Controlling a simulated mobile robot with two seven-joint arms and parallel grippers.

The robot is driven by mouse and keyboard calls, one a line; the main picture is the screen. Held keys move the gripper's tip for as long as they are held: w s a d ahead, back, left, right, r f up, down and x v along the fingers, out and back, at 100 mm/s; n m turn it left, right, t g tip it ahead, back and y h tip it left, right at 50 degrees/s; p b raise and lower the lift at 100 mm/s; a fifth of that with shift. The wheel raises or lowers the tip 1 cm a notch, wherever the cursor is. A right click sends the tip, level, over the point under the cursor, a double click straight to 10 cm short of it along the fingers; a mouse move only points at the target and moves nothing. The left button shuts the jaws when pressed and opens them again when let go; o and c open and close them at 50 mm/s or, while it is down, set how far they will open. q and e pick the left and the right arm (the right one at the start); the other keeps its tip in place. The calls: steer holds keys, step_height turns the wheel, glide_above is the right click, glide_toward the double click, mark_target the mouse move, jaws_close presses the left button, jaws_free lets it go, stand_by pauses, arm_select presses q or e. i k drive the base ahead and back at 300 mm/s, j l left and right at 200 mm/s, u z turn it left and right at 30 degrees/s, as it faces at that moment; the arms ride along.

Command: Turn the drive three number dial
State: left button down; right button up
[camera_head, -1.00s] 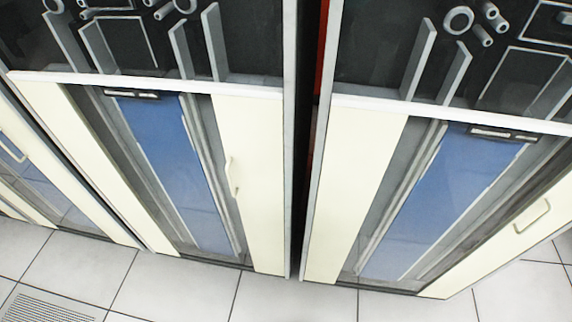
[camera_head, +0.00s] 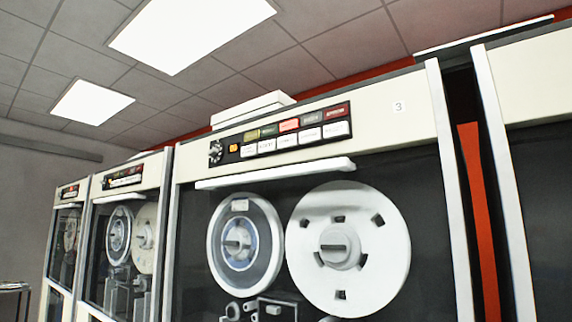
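The tape drive (camera_head: 375,130) marked with a small "3" fills the middle of the head view. Its number dial (camera_head: 216,152) is a small dark round knob at the left end of the black control panel. An orange button (camera_head: 234,148) and rows of coloured and white buttons (camera_head: 298,134) sit to the right of the dial. The dial's exact setting is too small to read. Neither of my grippers is in view.
Two reels (camera_head: 348,248) show behind glass below the panel, under a white ledge (camera_head: 275,173). More drives (camera_head: 122,190) stand to the left. Another cabinet (camera_head: 540,90) stands at right, past a narrow gap with an orange strip. A small table (camera_head: 14,288) is at far left.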

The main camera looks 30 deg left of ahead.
mark_target(216, 152)
steer(key=u, duration=1.5)
